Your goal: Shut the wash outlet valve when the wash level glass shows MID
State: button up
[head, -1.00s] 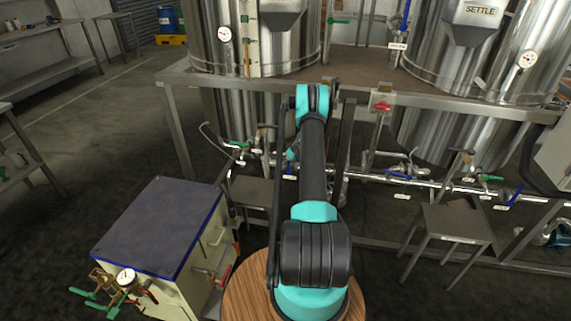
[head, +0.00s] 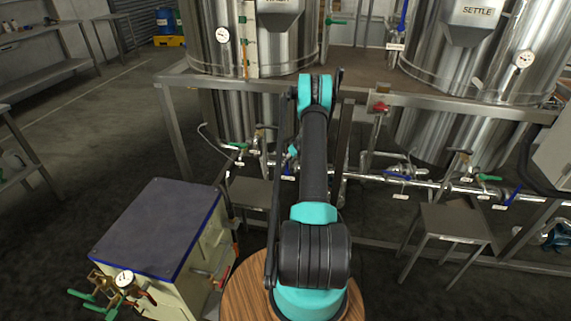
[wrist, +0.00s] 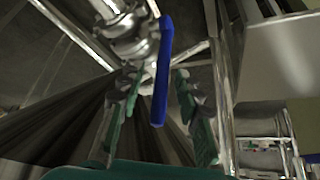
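The wash tank (head: 285,55) stands at the back, left of the SETTLE tank. Its level glass (head: 247,45) is a narrow upright strip with a green tag near the top; I cannot read the liquid level. In the wrist view a blue lever handle (wrist: 162,75) hangs from a metal valve body (wrist: 132,38); I take it to be the wash outlet valve. My gripper (wrist: 158,105) is open, with its green-padded fingers on either side of the lever and gaps visible. In the head view my arm hides most of the gripper and this valve.
A steel platform frame (head: 440,102) with posts and low pipework stands around the tanks. A small steel stand (head: 450,222) is at right, a blue-edged cabinet (head: 158,228) at front left. Left floor is open.

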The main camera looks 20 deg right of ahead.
jog(key=v, duration=0.7)
jog(key=shift+s+r, duration=0.15)
jog(key=shift+r, duration=0.15)
